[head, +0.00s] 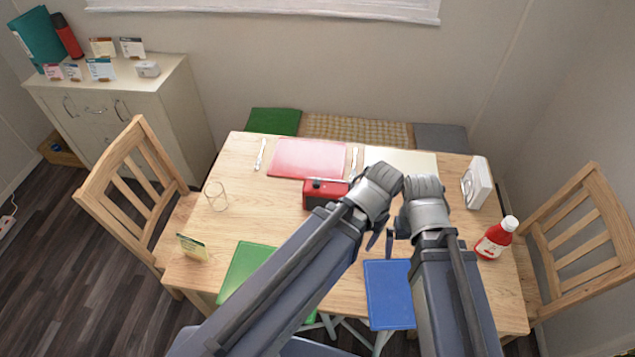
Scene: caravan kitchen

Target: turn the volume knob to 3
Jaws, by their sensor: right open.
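A small red box-shaped device (318,190) with a dark top stands on the table, probably a radio. Its left part shows, and my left arm partly covers its right side. No volume knob or number can be made out on it. My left gripper (374,239) points down just right of the red device, mostly hidden by its own arm; its jaw state is unclear. My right gripper (391,238) is open, close beside the left one and apart from the red device. Its fingers look empty.
Chairs stand left (128,190) and right (590,240). The table's left part has free room.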

